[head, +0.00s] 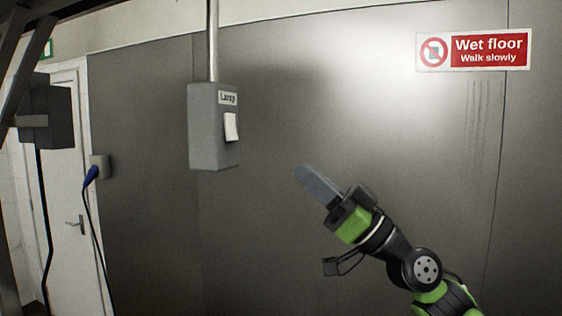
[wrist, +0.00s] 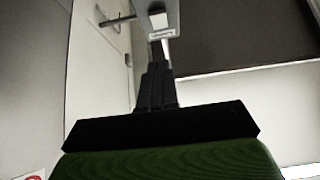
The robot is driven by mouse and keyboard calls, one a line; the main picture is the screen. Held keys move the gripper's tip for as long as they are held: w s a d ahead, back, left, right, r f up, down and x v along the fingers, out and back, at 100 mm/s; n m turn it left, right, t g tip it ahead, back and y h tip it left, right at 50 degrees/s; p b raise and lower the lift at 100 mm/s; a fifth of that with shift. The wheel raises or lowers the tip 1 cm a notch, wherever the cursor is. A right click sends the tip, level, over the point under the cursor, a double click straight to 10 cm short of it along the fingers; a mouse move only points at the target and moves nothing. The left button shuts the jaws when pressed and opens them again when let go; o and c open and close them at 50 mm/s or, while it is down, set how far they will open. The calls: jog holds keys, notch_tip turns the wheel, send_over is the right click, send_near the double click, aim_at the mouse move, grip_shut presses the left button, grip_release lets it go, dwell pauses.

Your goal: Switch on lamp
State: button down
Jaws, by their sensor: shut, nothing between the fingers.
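A grey lamp switch box (head: 207,135) labelled "Lamp" hangs at the end of a vertical pipe against the grey wall. Its white rocker switch (head: 231,127) is on the box's right-hand face in the head view. My gripper (head: 305,173) is shut and empty, to the right of the box and a little lower, apart from it. Its fingers point up and left towards the box. In the wrist view the closed fingers (wrist: 156,62) reach up to just below the box's label, and the white switch (wrist: 158,20) shows beyond them at the top.
A "Wet floor" sign (head: 473,49) is on the wall at upper right. A white door (head: 70,200) stands at left, with a wall socket (head: 100,167) and blue plug (head: 91,175) beside it. The space between my gripper and the box looks clear.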

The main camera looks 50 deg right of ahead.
aim_at(233, 131)
jog(key=p+x, duration=0.1)
jog(key=x, duration=0.2)
jog(key=f+p+x, duration=0.1)
jog(key=p+x, duration=0.1)
jog(key=x, duration=0.2)
jog(key=w+p+x, duration=0.1)
jog(key=x, duration=0.3)
jog(key=shift+w+a+f, duration=0.15)
jog(key=shift+a+f, duration=0.1)
jog(key=shift+a, duration=0.2)
jog(key=shift+w+a+f, duration=0.1)
jog(key=shift+w+f, duration=0.05)
jog(key=shift+w, duration=0.2)
jog(key=shift+s, duration=0.1)
